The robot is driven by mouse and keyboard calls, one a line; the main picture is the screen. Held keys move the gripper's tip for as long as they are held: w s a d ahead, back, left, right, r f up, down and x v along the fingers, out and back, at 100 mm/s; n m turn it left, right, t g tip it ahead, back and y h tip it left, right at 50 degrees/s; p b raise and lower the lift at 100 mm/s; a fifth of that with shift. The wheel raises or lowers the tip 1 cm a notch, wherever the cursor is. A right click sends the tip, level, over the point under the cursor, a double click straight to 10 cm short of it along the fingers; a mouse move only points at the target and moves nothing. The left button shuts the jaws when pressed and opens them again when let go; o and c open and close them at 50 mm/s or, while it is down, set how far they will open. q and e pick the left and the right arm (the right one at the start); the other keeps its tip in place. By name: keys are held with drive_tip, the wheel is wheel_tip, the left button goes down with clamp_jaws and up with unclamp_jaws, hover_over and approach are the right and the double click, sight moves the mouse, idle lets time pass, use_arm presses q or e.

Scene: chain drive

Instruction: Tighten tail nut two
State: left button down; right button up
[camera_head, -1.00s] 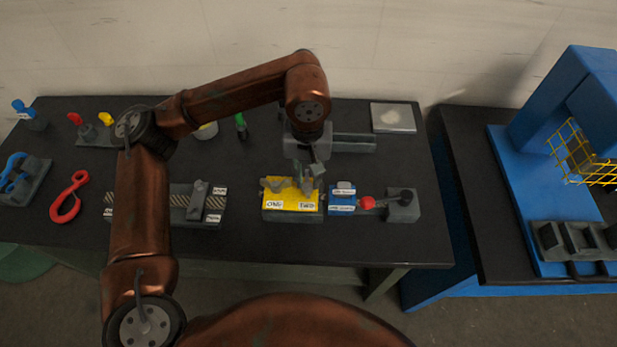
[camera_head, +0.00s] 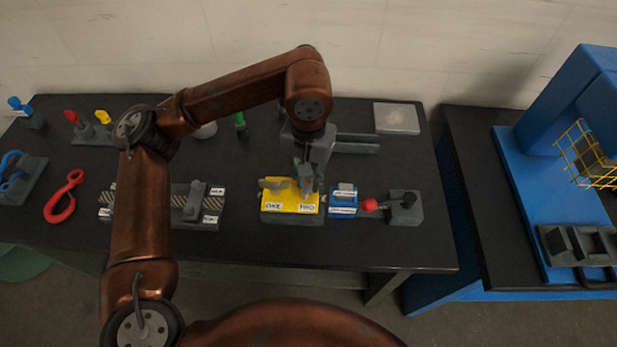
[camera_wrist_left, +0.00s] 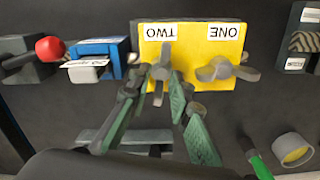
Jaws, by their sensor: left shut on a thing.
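The yellow block (camera_head: 290,197) carries the labels ONE and TWO and sits near the middle of the bench. It also shows upside down in the left wrist view (camera_wrist_left: 204,42). Tail nut two (camera_wrist_left: 161,70), a grey winged nut, is at the TWO side. My left gripper (camera_head: 307,188) points down over that side and is shut on the nut, with its green-padded fingers on either side of it in the wrist view (camera_wrist_left: 158,88). The fingers partly hide the nut. Tail nut one (camera_wrist_left: 219,71) stands free beside it. My right gripper is not in view.
A blue block (camera_head: 342,208) and a grey fixture with a red-knobbed lever (camera_head: 369,205) stand close on the right. A striped grey fixture (camera_head: 209,210) lies to the left. A red hook (camera_head: 62,200) is farther left. The bench front is clear.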

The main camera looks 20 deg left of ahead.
sight(309, 180)
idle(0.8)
use_arm(q)
drive_tip(key=c, duration=2.1)
unclamp_jaws()
drive_tip(key=shift+r, duration=0.1)
wheel_tip(309, 180, up, 12)
drive_tip(key=shift+f, duration=0.1)
